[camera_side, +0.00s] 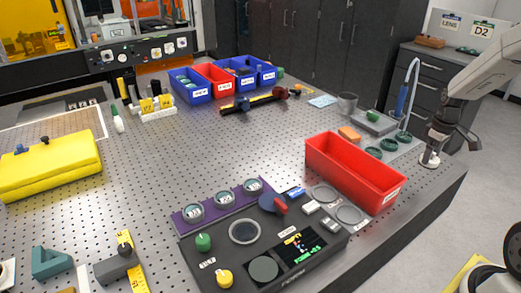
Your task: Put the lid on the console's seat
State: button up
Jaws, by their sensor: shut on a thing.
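The console (320,248) is a dark panel box at the table's front, with a small lit display, a green knob, a yellow knob and a blue-and-red switch. A silver-rimmed round recess (244,231) and a grey-green disc (264,269) are on its top; I cannot tell for sure which is the seat. My gripper (434,147) is at the far right, by the table's right edge, well away from the console. It is shut on a small pale round piece (430,159), apparently the lid, mostly hidden by the fingers. I cannot tell whether the piece touches the surface below.
A red open bin (385,193) stands between my gripper and the console. Green rings (374,153) and a curved metal stand (411,90) are just left of my gripper. A purple rack (222,208) of lenses lies behind the console. The perforated table's middle is clear.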

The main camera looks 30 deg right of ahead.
aim_at(415, 176)
jog(key=shift+w+d+f, duration=0.3)
jog(key=shift+w+f, duration=0.1)
jog(key=shift+f, duration=0.2)
jog(key=shift+w+d+f, duration=0.3)
jog(key=shift+w+f, duration=0.1)
jog(key=shift+f, duration=0.2)
jog(key=shift+w+d+f, duration=0.3)
jog(key=shift+w+f, duration=0.1)
jog(key=shift+f, duration=0.2)
jog(key=shift+w+d+f, duration=0.15)
jog(key=shift+w+f, duration=0.05)
jog(key=shift+f, duration=1.65)
jog(key=shift+f, duration=0.15)
jog(key=o, duration=1)
notch_tip(415, 176, up, 12)
jog(key=shift+r, duration=0.2)
